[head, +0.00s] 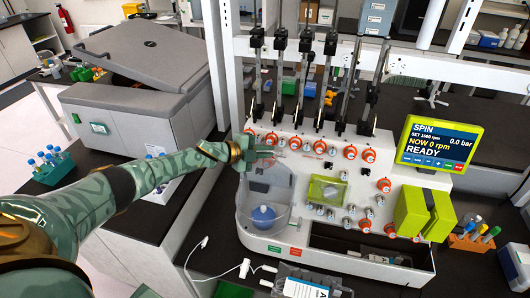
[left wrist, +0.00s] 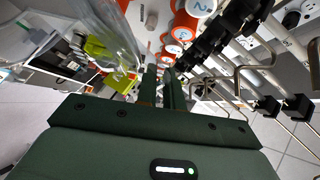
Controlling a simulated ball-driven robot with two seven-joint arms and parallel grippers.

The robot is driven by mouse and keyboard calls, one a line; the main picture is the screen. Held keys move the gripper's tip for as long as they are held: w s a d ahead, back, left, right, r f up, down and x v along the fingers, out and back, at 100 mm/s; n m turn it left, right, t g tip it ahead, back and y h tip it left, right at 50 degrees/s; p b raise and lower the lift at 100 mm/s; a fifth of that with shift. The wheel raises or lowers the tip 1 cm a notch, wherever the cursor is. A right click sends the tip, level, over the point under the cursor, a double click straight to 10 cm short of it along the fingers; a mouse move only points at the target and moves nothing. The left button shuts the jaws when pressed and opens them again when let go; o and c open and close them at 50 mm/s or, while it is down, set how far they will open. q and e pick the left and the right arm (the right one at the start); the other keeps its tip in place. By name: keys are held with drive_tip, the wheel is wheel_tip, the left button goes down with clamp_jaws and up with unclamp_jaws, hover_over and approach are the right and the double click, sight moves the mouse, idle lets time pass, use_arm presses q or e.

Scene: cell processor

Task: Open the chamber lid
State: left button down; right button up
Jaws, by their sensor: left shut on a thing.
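The white cell processor (head: 316,205) stands on the dark bench. Its chamber, at the left of its front, has a clear chamber lid (head: 258,190) with a blue round part (head: 263,214) behind it. The lid looks closed over the chamber. My left gripper (head: 272,152) is at the lid's top edge, just below the orange-capped knobs. Its fingers (left wrist: 164,82) are shut on the lid's edge; the contact itself is hard to see. The clear lid (left wrist: 112,28) also shows left of the fingers in the left wrist view. My right gripper is out of view.
Orange knobs (head: 350,151) and black clamps on poles (head: 305,70) stand right beside and above the gripper. A green-framed window (head: 326,190) and a screen (head: 438,144) reading READY, 0 rpm are to the right. A grey centrifuge (head: 140,115) stands at the left.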

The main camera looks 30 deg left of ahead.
use_arm(q)
drive_tip(key=c, duration=1.8)
unclamp_jaws()
drive_tip(key=b+v, duration=0.1)
drive_tip(key=v, duration=1.5)
drive_tip(key=shift+s, duration=0.1)
